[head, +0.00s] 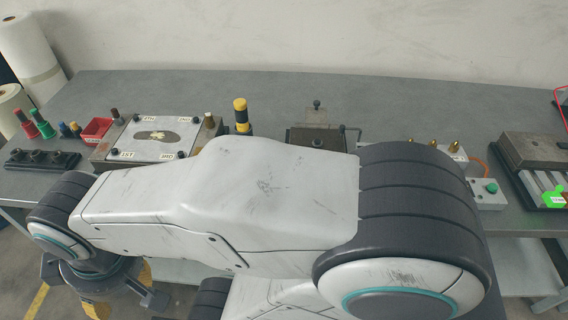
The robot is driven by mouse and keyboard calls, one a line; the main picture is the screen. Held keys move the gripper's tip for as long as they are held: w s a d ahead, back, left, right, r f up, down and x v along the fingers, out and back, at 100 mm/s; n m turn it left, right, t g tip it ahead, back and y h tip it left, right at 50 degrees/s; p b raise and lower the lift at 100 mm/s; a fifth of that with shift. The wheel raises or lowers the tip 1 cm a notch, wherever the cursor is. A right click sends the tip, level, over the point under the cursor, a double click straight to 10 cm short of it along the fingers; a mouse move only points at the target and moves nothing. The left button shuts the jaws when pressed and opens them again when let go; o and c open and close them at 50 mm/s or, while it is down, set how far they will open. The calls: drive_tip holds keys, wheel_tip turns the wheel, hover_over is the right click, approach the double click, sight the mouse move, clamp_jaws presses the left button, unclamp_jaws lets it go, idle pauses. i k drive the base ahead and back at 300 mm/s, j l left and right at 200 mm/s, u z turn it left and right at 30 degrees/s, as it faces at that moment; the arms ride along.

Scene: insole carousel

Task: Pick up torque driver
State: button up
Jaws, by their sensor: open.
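My gripper (103,288) is at the lower left, in front of the bench edge and over the floor. Its dark fingers are spread apart with nothing seen between them. Several coloured handles stand at the bench's left: a red one (25,123), a green one (42,124) and a small blue one (65,130). A yellow and black upright cylinder (241,115) stands further right, behind my arm. I cannot tell which of these is the torque driver. My arm hides the middle front of the bench.
A black rack with holes (42,158) lies at the bench's left front. A red bin (96,129) and a metal fixture plate (128,141) are beside it. A dark metal block (316,138), a button box (487,192) and a black tray (540,190) are rightward. The bench's back (330,88) is clear.

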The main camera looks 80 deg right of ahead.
sight(240, 104)
drive_tip(key=z, duration=2.45)
